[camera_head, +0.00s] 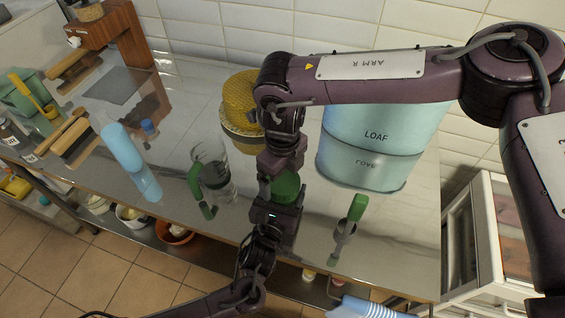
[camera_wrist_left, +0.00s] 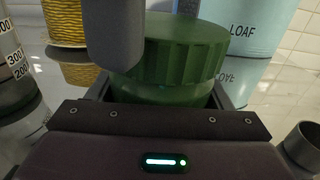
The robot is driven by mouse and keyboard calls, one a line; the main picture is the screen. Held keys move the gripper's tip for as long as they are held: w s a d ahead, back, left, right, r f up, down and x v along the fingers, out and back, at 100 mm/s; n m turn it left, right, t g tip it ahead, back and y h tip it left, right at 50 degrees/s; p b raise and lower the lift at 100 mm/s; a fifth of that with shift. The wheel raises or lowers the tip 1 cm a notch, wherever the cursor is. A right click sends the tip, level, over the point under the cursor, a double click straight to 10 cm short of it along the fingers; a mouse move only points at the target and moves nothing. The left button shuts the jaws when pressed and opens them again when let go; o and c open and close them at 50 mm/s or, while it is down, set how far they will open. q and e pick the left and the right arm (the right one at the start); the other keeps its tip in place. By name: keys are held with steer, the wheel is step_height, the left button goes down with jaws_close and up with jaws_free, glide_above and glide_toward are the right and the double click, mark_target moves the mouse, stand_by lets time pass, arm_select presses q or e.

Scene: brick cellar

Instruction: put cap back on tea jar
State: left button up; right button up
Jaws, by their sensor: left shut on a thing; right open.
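A green tea jar (camera_head: 287,184) stands near the middle of the counter, between my two grippers. In the left wrist view its wide ribbed green cap (camera_wrist_left: 178,50) sits on top of a darker green body, and looks level. I cannot tell whether it is fully seated. My left gripper (camera_head: 276,208) is shut on the body below the cap, from the front. My right gripper (camera_head: 281,168) is open above and behind the cap. One grey finger of it (camera_wrist_left: 114,35) hangs close beside the cap in the left wrist view; I cannot tell whether it touches.
A glass jug (camera_head: 214,180) with a green handle stands left of the jar. A yellow spool (camera_head: 240,105) is behind, and a blue LOAF tin (camera_head: 365,165) is behind right. A blue bottle (camera_head: 122,148) is farther left.

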steer(key=shift+f, duration=0.7)
steer(key=c, duration=1)
steer(key=m, duration=2.2)
steer(key=o, duration=1.1)
steer(key=shift+o, duration=0.2)
